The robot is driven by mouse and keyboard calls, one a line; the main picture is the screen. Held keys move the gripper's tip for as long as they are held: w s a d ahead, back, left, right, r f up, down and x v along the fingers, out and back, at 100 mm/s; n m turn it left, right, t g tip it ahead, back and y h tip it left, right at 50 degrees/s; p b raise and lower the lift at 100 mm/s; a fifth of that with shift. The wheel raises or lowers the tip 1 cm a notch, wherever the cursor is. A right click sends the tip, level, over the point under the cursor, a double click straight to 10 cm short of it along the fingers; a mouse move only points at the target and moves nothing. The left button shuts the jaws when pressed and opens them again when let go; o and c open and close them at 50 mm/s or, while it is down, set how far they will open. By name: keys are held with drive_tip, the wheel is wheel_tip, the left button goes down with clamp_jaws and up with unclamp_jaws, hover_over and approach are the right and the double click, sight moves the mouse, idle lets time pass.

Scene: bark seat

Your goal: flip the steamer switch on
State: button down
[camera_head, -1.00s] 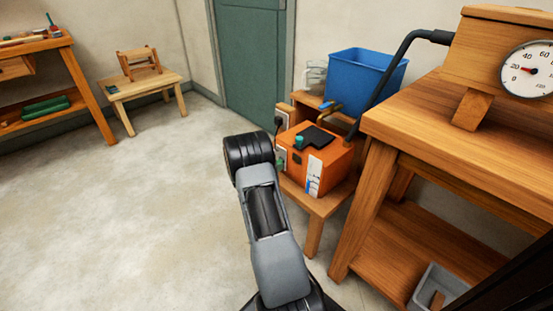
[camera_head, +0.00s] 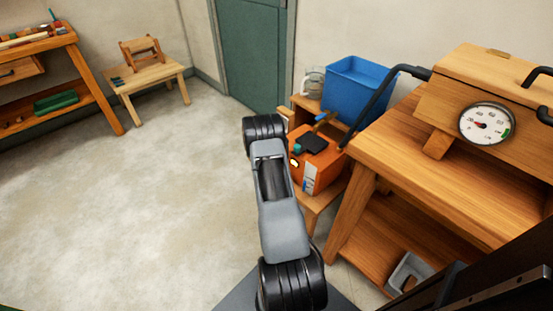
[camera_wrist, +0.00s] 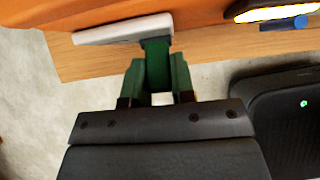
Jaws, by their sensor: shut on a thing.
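The steamer is an orange box (camera_head: 322,165) with a black top on a low wooden stand. In the wrist view a green switch lever (camera_wrist: 157,66) stands out from a white plate (camera_wrist: 120,28) on the orange side. My gripper (camera_wrist: 157,82) is shut on this lever, with a green finger on either side. The lever's exact tilt is hard to tell. In the head view my arm hides the gripper and switch.
A blue bin (camera_head: 358,90) and a glass jug (camera_head: 313,82) stand behind the steamer. A black hose (camera_head: 372,108) runs to a wooden box with a dial (camera_head: 487,124) on the bench (camera_head: 400,160) at right. Open floor (camera_head: 120,220) lies left.

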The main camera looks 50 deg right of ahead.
idle(0.3)
drive_tip(key=c, duration=1)
unclamp_jaws()
drive_tip(key=shift+o, duration=0.2)
drive_tip(key=shift+r, duration=0.1)
drive_tip(key=p+v, duration=0.2)
drive_tip(key=v, duration=1.1)
drive_tip(key=shift+a+r+p, duration=0.15)
drive_tip(key=shift+r+p, duration=0.15)
drive_tip(key=shift+p, duration=0.1)
drive_tip(key=shift+w, duration=0.1)
